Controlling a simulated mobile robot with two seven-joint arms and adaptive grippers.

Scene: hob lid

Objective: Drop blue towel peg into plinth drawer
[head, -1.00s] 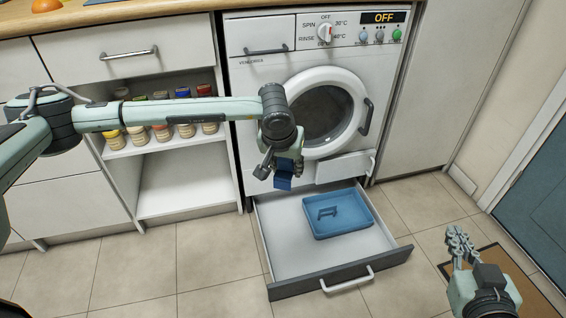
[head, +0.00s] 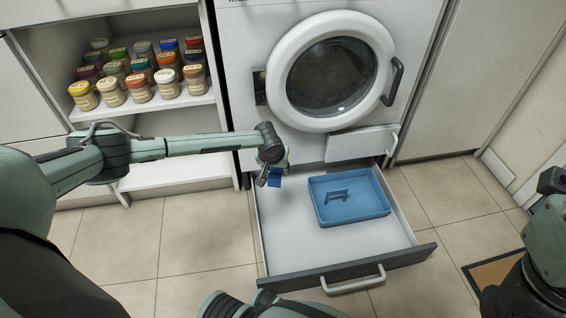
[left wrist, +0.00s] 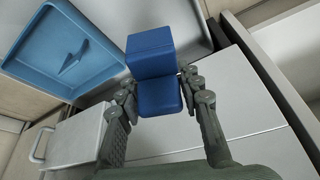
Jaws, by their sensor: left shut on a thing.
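The blue towel peg (head: 274,178) is held in my left gripper (head: 268,172). In the left wrist view the peg (left wrist: 155,70) shows as two blue blocks set at an angle, between the two fingers of the gripper (left wrist: 158,98). The plinth drawer (head: 285,238) under the washing machine is pulled open. In the head view the peg and gripper appear at its back left corner; their height above it is hard to judge. My right arm shows at the right edge, but its fingers are out of view.
A blue tray (head: 385,209) sits in the drawer's back right part, with a blue handle-shaped piece (head: 337,197) in it. The drawer's left and front floor is bare. The washing machine (head: 430,30) stands behind; shelves with several jars (head: 140,86) are at left.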

